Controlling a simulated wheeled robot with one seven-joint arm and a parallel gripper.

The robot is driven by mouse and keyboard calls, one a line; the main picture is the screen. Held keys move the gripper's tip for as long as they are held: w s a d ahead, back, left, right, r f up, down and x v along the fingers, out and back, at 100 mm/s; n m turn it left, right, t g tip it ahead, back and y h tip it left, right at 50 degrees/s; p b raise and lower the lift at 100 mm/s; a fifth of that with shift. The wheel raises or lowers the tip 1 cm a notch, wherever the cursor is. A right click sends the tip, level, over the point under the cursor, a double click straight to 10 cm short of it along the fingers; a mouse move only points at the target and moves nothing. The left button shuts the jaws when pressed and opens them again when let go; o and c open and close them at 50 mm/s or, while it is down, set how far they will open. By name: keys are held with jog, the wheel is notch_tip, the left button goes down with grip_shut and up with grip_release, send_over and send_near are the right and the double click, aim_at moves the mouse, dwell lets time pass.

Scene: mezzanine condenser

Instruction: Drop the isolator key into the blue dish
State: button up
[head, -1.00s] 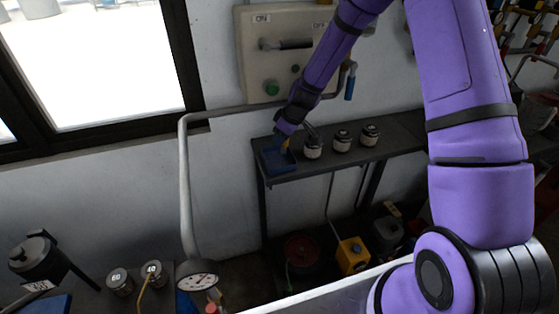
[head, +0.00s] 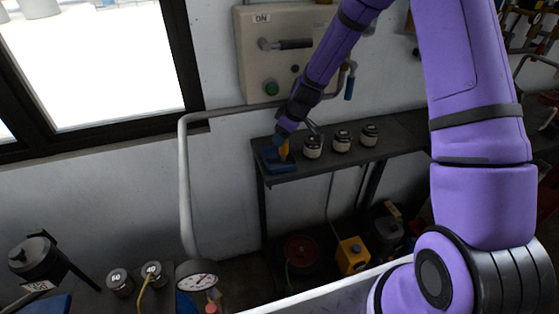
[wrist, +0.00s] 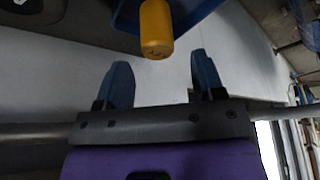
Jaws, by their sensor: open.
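The blue dish (head: 271,166) sits at the left end of the dark shelf; it also shows at the top of the wrist view (wrist: 188,18). The yellow isolator key (head: 284,150) stands up at the dish in the head view. In the wrist view its yellow cylinder (wrist: 156,30) is beyond my fingertips, overlapping the dish. I cannot tell whether its lower end touches the dish floor. My gripper (wrist: 163,72) is open, with blue fingers spread and nothing between them. In the head view my gripper (head: 282,138) is just above the key.
Several dark-lidded jars, the nearest one (head: 312,147) close to the dish, line the shelf (head: 400,140) to the right. A grey pipe (head: 184,180) runs left of the shelf and along the wall. A wall panel (head: 262,60) with a handle is above.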

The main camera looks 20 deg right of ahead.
jog(key=v, duration=0.9)
jog(key=shift+r, duration=0.1)
jog(key=s+d+r+m+h, duration=0.15)
jog(key=s+r+m, duration=0.25)
jog(key=s+r, duration=1.35)
jog(key=s+d+r+m+t+h, duration=0.1)
jog(key=s+r+m, duration=0.1)
jog(key=s, duration=0.6)
jog(key=s+d+r+m+t, duration=0.1)
jog(key=s+d+r+m, duration=0.1)
jog(key=s+r, duration=0.3)
jog(key=s+m, duration=0.1)
jog(key=s, duration=0.3)
jog(key=shift+s+r+h, duration=0.35)
dwell(1.0)
